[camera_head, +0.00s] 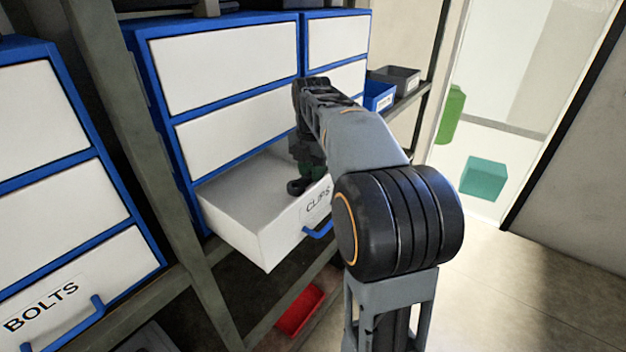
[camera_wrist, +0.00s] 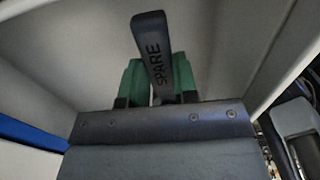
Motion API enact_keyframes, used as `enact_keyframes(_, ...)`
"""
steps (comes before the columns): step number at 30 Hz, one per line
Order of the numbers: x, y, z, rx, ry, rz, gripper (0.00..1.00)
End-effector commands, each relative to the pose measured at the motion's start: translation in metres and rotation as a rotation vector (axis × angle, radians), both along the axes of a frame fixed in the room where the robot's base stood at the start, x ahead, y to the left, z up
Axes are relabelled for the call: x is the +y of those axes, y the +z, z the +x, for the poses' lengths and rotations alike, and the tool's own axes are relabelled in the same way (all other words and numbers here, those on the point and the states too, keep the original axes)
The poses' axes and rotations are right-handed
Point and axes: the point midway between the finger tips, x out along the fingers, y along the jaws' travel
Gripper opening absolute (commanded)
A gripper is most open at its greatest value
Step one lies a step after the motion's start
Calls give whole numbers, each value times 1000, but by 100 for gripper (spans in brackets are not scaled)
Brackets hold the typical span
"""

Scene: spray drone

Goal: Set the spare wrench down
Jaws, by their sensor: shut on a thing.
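The spare wrench (camera_wrist: 150,40) is dark grey and carries the word SPARE along its handle in the wrist view. My gripper (camera_wrist: 157,84) has green fingers, which are shut on the handle from both sides. In the head view my gripper (camera_head: 311,170) is low over the open white drawer labelled CLIPS (camera_head: 275,238). A dark ring-shaped end of the wrench (camera_head: 297,187) shows there near the drawer's front. The drawer's pale inside (camera_wrist: 80,35) surrounds the wrench in the wrist view. Whether the wrench touches the drawer floor I cannot tell.
The visible drawer floor looks bare. A blue-framed drawer cabinet (camera_head: 235,18) stands behind, and a BOLTS drawer (camera_head: 85,272) is shut at left. A red bin (camera_head: 299,311) sits on the shelf below. Blue (camera_head: 380,96) and grey (camera_head: 397,79) bins stand at right.

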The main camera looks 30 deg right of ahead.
Motion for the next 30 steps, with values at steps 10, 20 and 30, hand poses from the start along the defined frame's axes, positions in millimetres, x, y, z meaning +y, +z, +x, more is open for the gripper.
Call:
enact_keyframes(10, -7, -33, 6, 1, -1, 0, 0)
enact_keyframes(20, -7, -42, 6, -1, -1, 0, 0)
enact_keyframes(30, -7, -45, 6, 0, -1, 0, 39)
